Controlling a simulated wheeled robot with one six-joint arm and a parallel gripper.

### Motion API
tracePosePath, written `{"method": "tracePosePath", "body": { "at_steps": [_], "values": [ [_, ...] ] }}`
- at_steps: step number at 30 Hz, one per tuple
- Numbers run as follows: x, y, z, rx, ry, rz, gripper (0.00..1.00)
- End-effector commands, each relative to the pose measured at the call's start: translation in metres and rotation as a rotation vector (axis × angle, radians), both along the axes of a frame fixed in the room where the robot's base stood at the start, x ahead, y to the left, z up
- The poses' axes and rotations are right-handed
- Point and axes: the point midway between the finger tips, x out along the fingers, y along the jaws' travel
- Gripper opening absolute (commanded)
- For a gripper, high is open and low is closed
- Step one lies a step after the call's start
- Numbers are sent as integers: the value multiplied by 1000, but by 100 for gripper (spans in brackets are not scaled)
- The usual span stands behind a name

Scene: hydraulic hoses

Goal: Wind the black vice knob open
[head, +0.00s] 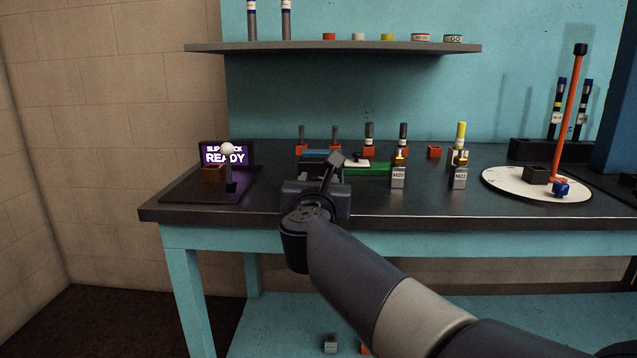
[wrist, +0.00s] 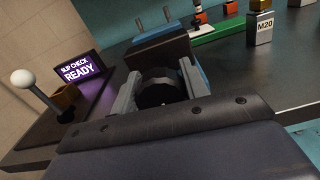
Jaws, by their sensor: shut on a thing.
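The black vice knob (wrist: 157,88) shows in the wrist view as a dark round disc between my fingers. My gripper (wrist: 157,92) is shut on the knob, with one grey finger on its left and one on its right. In the head view my gripper (head: 328,170) is over the bench in front of the blue vice (head: 318,154), and my arm hides the knob there. How far open the vice jaws are cannot be told.
A slip check screen (head: 226,154) reading READY and a white-balled lever (head: 228,150) stand at the left. Green rail (head: 368,170) and M20 block (head: 398,177) are to the right, then M22 block (head: 459,177). A round white plate (head: 505,185) holds an orange post (head: 570,115).

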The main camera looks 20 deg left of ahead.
Motion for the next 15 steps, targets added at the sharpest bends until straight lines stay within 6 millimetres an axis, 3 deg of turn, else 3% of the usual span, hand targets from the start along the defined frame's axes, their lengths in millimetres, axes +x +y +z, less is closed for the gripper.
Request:
{"method": "tracePosePath", "body": {
  "at_steps": [4,15],
  "values": [
    [0,0,2,-41,-9,0,20],
    [-1,2,1,-387,-92,1,20]
  ]
}}
